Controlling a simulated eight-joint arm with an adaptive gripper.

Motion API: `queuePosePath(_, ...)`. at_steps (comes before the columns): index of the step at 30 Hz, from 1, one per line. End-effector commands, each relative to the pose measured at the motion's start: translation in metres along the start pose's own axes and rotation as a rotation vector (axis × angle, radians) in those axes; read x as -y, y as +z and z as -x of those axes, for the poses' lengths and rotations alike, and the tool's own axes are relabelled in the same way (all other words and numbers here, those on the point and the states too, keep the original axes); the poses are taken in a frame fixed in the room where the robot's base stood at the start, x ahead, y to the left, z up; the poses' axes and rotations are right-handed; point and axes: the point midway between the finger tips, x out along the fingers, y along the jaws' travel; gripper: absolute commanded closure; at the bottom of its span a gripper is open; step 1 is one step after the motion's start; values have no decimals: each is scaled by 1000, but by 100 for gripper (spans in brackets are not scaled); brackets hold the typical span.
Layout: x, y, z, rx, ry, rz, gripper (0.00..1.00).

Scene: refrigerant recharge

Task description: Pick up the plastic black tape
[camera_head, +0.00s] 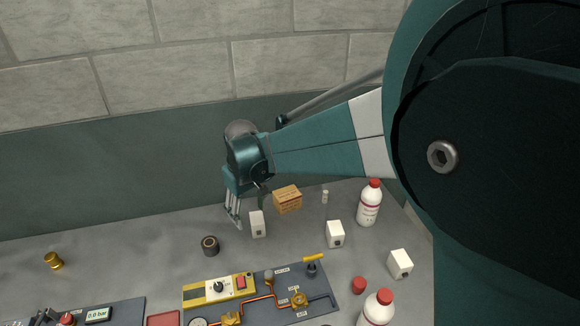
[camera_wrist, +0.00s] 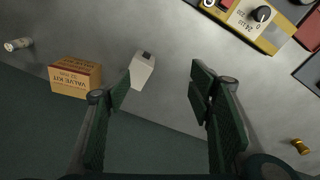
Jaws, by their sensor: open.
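The black tape (camera_head: 210,245) is a small dark roll with a brownish centre. It lies flat on the grey bench in the head view, behind the yellow device. My gripper (camera_head: 235,222) is above the bench near the back wall, to the right of and behind the tape in the picture, close to a white box. In the wrist view my gripper (camera_wrist: 160,85) has its two fingers spread wide with nothing between them. I cannot make out the tape in the wrist view; the right finger may hide it.
A white box (camera_head: 257,225) and a cardboard valve kit box (camera_head: 287,199) stand close to the gripper. A yellow device (camera_head: 218,291) lies in front of the tape. A brass fitting (camera_head: 54,261) is at left. White bottles (camera_head: 369,203) stand at right.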

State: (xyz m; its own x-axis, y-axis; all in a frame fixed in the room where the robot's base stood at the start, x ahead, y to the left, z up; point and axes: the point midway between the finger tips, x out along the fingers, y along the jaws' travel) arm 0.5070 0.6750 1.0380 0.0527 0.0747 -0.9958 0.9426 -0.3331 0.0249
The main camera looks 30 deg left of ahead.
Motion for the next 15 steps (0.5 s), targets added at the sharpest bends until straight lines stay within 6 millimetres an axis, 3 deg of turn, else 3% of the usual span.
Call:
queuePosePath(9, 80, -52, -44, 52, -23, 135, 47)
queuePosePath(15, 116, -69, -65, 76, -31, 192, 47)
